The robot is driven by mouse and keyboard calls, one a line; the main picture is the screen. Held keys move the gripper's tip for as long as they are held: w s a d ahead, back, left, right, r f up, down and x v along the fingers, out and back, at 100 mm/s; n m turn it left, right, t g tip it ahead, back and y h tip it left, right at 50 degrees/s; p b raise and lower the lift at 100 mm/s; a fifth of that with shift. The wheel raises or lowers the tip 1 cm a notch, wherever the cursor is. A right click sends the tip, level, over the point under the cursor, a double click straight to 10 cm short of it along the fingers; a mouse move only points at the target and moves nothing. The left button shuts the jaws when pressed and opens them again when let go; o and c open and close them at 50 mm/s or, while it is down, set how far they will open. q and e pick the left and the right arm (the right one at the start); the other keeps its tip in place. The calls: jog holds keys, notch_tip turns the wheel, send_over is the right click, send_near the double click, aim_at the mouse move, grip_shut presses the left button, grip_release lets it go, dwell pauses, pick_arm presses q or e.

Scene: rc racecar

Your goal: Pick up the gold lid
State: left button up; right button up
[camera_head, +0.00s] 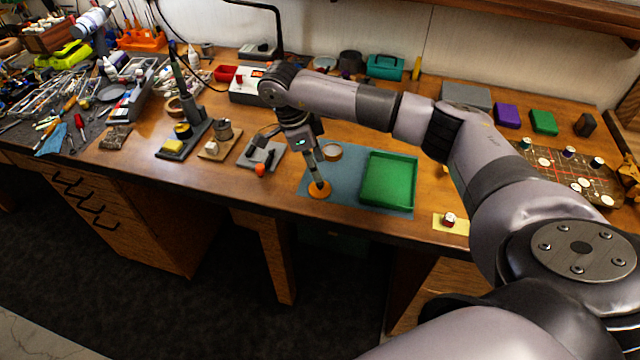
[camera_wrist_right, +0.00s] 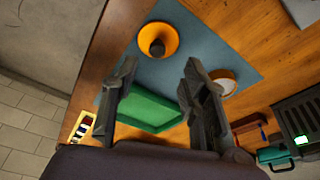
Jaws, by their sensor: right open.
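The gold lid (camera_head: 320,192) is a round orange-gold disc lying at the left front of the blue-grey mat (camera_head: 350,198). In the right wrist view the lid (camera_wrist_right: 173,34) has a dark knob at its centre and lies beyond the fingertips. My right gripper (camera_head: 318,176) points down just above the lid; the fingers and knob overlap in the head view, so contact cannot be told. In the wrist view my right gripper (camera_wrist_right: 161,66) is open with nothing between its fingers. My left gripper is not in view.
A green tray (camera_head: 388,181) lies right of the lid, and a round gold-rimmed piece (camera_head: 331,152) lies behind it. A grey stand with an orange knob (camera_head: 260,170) stands to the left. A yellow pad (camera_head: 451,222) is at the front right. The table's front edge is close.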

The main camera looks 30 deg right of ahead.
aim_at(320, 183)
jog(key=shift+s+f+p, duration=0.1)
jog(key=shift+f+p, duration=0.2)
jog(key=shift+f, duration=0.05)
jog(key=x, duration=0.1)
jog(key=p+x, duration=0.2)
jog(key=shift+s+a+f, duration=0.1)
jog(key=shift+a+f, duration=0.15)
jog(key=shift+f, duration=0.1)
jog(key=shift+d+f, duration=0.1)
jog(key=shift+f, duration=0.4)
jog(key=c, duration=0.9)
